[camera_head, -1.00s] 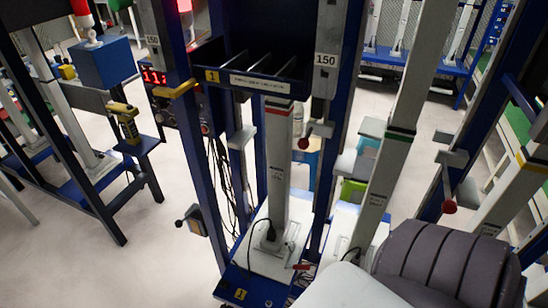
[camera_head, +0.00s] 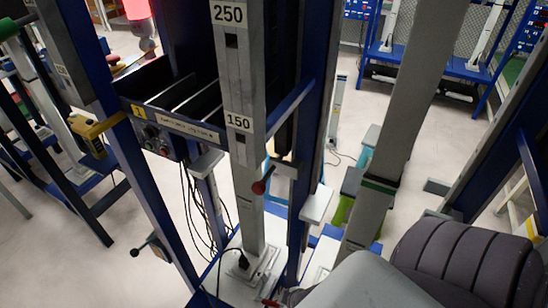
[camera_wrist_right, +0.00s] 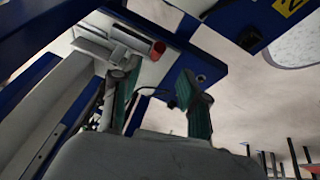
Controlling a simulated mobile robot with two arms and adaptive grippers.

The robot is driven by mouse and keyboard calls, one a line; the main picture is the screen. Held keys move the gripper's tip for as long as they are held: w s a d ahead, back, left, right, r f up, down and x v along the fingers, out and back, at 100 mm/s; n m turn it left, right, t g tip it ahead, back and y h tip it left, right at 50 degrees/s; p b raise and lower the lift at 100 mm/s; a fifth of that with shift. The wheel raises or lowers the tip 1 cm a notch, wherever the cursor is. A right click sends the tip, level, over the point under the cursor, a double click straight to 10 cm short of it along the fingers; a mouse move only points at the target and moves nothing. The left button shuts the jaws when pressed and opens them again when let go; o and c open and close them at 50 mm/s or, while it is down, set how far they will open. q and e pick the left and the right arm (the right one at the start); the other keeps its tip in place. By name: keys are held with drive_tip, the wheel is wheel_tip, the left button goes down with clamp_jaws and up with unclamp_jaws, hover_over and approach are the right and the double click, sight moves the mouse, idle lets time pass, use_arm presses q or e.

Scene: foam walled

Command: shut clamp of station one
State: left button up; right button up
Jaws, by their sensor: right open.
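Station one is the blue frame with a yellow 1 label (camera_head: 138,110) on its dark bin. A grey post (camera_head: 246,215) rises from its white base plate (camera_head: 228,268). A red handle (camera_head: 270,302) shows at the bottom edge beside the plate; I cannot tell its angle. A lever with a dark red ball knob (camera_head: 260,186) sits higher on the frame. In the right wrist view, my right gripper (camera_wrist_right: 160,100) is open, its green-padded fingers apart. A red-ended part (camera_wrist_right: 157,50) on pale metal lies just beyond the fingertips; contact is unclear. My left gripper is not visible.
A black-knobbed lever (camera_head: 135,252) sticks out at the frame's lower left. A yellow tool (camera_head: 88,130) hangs at left. Another grey post (camera_head: 395,140) stands close at right. Black cables (camera_head: 195,205) hang behind the frame.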

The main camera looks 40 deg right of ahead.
sight(275, 305)
drive_tip(key=x, duration=0.4)
drive_tip(key=shift+w+d+f+b, duration=0.1)
drive_tip(key=shift+d+f+b, duration=0.1)
drive_tip(key=shift+b, duration=0.1)
drive_tip(key=b+x, duration=0.1)
drive_tip(key=x, duration=0.3)
drive_tip(key=shift+w+a+f, duration=0.1)
drive_tip(key=shift+w+f, duration=0.05)
drive_tip(key=shift+f, duration=0.1)
drive_tip(key=shift+w+f, duration=0.1)
drive_tip(key=shift+f, duration=0.15)
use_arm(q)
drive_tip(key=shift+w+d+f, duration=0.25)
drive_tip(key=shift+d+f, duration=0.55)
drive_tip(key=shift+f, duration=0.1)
use_arm(e)
drive_tip(key=shift+c, duration=0.5)
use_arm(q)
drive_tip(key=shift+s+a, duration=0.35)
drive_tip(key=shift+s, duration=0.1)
use_arm(e)
clamp_jaws()
